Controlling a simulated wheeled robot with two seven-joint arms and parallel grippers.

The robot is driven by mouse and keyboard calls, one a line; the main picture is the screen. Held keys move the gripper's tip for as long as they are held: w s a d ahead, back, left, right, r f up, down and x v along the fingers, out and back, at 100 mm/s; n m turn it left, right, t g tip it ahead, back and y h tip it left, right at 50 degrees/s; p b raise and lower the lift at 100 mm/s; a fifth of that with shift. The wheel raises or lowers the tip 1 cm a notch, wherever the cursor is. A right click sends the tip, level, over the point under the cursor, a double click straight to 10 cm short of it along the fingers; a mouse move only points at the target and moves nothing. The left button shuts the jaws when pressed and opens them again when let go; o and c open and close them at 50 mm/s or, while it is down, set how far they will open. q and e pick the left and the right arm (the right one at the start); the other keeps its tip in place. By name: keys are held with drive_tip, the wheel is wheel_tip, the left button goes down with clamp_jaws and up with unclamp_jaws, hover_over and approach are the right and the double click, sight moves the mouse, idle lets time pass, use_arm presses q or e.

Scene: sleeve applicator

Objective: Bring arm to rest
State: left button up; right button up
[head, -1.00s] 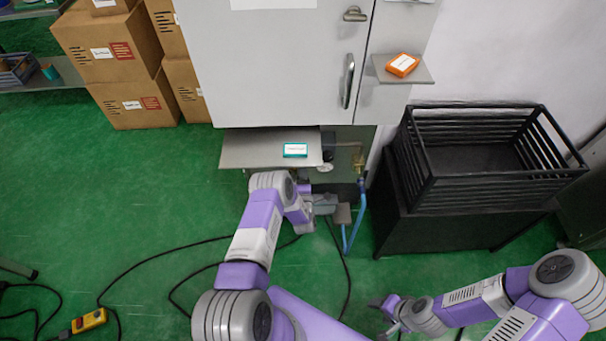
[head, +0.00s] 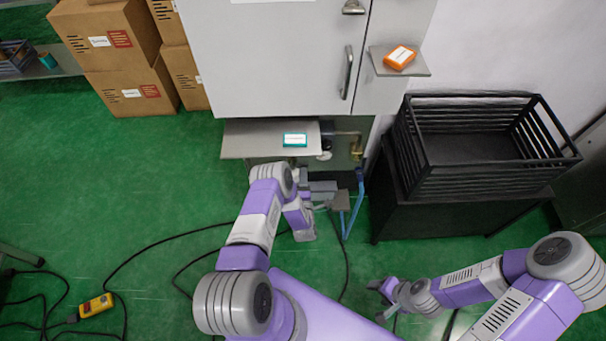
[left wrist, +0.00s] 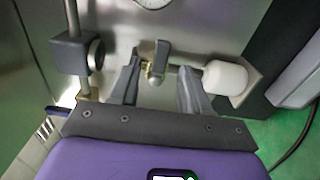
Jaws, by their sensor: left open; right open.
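My left gripper (head: 322,204) is low in front of the grey cabinet (head: 270,65), below its small shelf. The left wrist view shows its two fingers (left wrist: 158,72) apart, one on each side of a small brass fitting with a grey lever (left wrist: 160,60). I cannot tell whether the fingers touch it. A white rounded cylinder (left wrist: 226,77) is just right of the right finger. My right gripper (head: 381,298) is low over the green floor at the lower right, clear of other things; its fingers are small in the head view.
The shelf (head: 245,140) holds a teal box (head: 295,140). A side ledge holds an orange box (head: 400,57). A blue hose (head: 356,205) hangs beside my left gripper. A black crate (head: 490,180) stands on a dark stand at right. Cables and a yellow box (head: 96,306) lie on the floor.

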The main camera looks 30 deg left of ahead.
idle(0.4)
use_arm(q)
drive_tip(key=s+d+r+m+g+h+p, duration=0.1)
drive_tip(key=s+d+m+g+h+p, duration=0.15)
drive_tip(key=d+m+g+h, duration=0.3)
drive_tip(key=s+d+r+m+g+h+p, duration=0.2)
drive_tip(key=s+d+m+h, duration=0.2)
drive_tip(key=d+m, duration=0.35)
drive_tip(key=s+d+r+m+g+h+p, duration=0.1)
drive_tip(key=s+d+r+m+g+h, duration=0.1)
drive_tip(key=s, duration=0.7)
drive_tip(key=s+d+r+m+g+h+p, duration=0.1)
drive_tip(key=s+d+r+m+g+h, duration=0.1)
drive_tip(key=s+d+r+m+g, duration=0.3)
drive_tip(key=s+d+r+m, duration=0.1)
drive_tip(key=s, duration=0.3)
drive_tip(key=shift+s+m, duration=0.2)
drive_tip(key=shift+m, duration=0.1)
